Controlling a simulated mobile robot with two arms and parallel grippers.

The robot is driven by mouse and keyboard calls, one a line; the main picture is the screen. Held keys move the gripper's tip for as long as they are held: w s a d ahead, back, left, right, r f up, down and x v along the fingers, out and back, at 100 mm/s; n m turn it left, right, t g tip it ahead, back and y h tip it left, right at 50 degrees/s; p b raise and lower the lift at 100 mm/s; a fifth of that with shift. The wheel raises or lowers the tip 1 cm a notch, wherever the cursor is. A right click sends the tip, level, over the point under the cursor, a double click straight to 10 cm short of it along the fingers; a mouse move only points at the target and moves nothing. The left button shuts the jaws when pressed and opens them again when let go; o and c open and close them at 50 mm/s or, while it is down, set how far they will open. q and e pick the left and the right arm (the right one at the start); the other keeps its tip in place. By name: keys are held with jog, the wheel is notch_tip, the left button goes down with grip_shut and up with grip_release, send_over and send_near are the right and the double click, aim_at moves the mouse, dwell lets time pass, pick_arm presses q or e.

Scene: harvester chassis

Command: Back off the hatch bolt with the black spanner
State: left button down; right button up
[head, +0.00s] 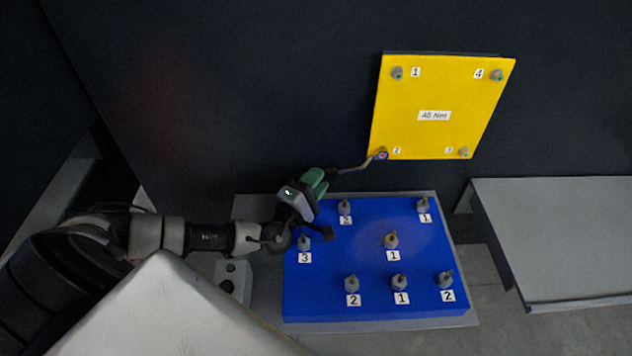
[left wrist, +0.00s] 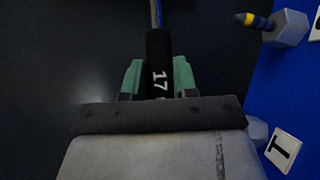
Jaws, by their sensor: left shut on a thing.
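The yellow hatch (head: 440,88) stands on the dark wall, with a bolt at each corner numbered 1 to 4 and a "45 Nm" label. The hatch bolt numbered 2 (head: 383,155) is at its lower left corner. My left gripper (head: 316,182) is shut on the black spanner (head: 350,169), below and left of that bolt. The spanner's shaft reaches up right to bolt 2, and its end appears to be at the bolt; I cannot tell whether it is seated. In the left wrist view the handle (left wrist: 158,60), marked 17, lies between the green fingers (left wrist: 160,80). My right gripper is out of view.
A blue board (head: 340,305) with several upright numbered bolts lies below the hatch, close under my left gripper. A grey table (head: 560,240) stands at the right. The dark wall (head: 230,110) left of the hatch is bare.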

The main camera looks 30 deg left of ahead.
pick_arm(q)
jog(key=shift+r, duration=0.1)
jog(key=shift+r+p, duration=0.25)
jog(key=shift+p, duration=0.5)
jog(key=shift+s, duration=0.1)
jog(key=shift+s+d+p, duration=0.45)
jog(key=shift+s+d, duration=0.05)
jog(key=shift+s, duration=0.25)
jog(key=shift+s+d+p, duration=0.4)
jog(key=shift+s+d, duration=0.1)
jog(key=shift+s, duration=0.2)
jog(key=s+d+p, duration=0.2)
jog(key=s+d, duration=0.2)
jog(key=s, duration=0.2)
jog(key=shift+p, duration=0.3)
